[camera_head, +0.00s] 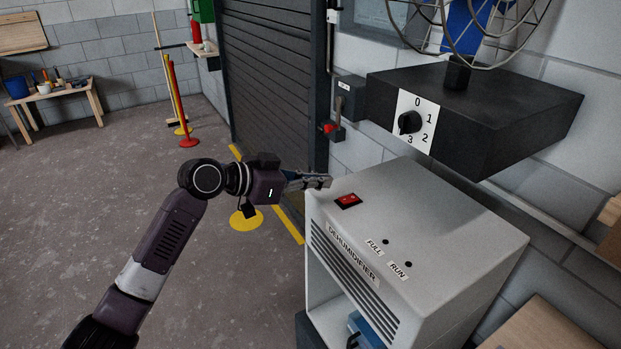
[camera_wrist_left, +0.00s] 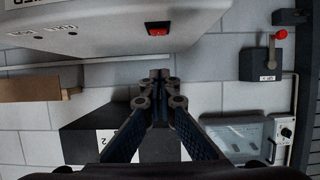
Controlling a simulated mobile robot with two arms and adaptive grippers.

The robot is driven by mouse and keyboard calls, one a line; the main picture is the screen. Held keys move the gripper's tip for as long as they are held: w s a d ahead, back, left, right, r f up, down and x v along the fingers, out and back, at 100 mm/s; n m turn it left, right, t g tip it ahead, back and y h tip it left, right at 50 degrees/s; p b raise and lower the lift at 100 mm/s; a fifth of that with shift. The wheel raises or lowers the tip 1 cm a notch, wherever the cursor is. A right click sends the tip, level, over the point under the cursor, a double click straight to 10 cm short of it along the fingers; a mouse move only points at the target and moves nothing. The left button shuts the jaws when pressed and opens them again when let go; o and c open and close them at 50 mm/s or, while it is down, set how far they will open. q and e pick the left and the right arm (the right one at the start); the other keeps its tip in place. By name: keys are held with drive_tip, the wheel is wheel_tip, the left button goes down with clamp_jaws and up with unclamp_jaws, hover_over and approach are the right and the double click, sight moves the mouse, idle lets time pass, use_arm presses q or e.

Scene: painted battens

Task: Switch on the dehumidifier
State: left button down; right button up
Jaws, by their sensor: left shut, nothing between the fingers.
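The dehumidifier (camera_head: 440,215) is a pale grey box with a slatted front, standing at the right in the head view. A red rocker switch (camera_head: 348,200) is on its top near the left corner, beside two dark indicator lamps labelled FULL and RUN. My left gripper (camera_head: 328,181) is shut and empty, just left of and above the switch, apart from it as far as I can tell. In the left wrist view the switch (camera_wrist_left: 157,30) shows beyond the shut fingertips (camera_wrist_left: 159,76), on the dehumidifier's casing (camera_wrist_left: 110,25). My right gripper is not in view.
A black fan base (camera_head: 470,110) with a rotary dial (camera_head: 409,122) juts from the wall above the dehumidifier. A wall box with a red-knobbed lever (camera_head: 330,128) is behind my gripper, beside the dark roller shutter (camera_head: 270,80).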

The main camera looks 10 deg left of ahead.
use_arm(q)
drive_tip(key=p, duration=0.1)
hover_over(335, 207)
drive_tip(key=shift+w+d+f, duration=0.15)
drive_tip(key=shift+d+f, duration=0.05)
drive_tip(key=shift+f, duration=0.25)
drive_tip(key=shift+w+d+f, duration=0.1)
drive_tip(key=shift+d+f, duration=0.1)
drive_tip(key=shift+f, duration=0.25)
drive_tip(key=f, duration=0.1)
drive_tip(key=f+p, duration=0.1)
drive_tip(key=shift+s+a+f, duration=0.15)
drive_tip(key=shift+a+f, duration=0.15)
drive_tip(key=shift+f, duration=0.05)
drive_tip(key=shift+s+a+f, duration=0.1)
drive_tip(key=shift+a+f, duration=0.1)
drive_tip(key=shift+f, duration=0.45)
drive_tip(key=shift+f, duration=0.1)
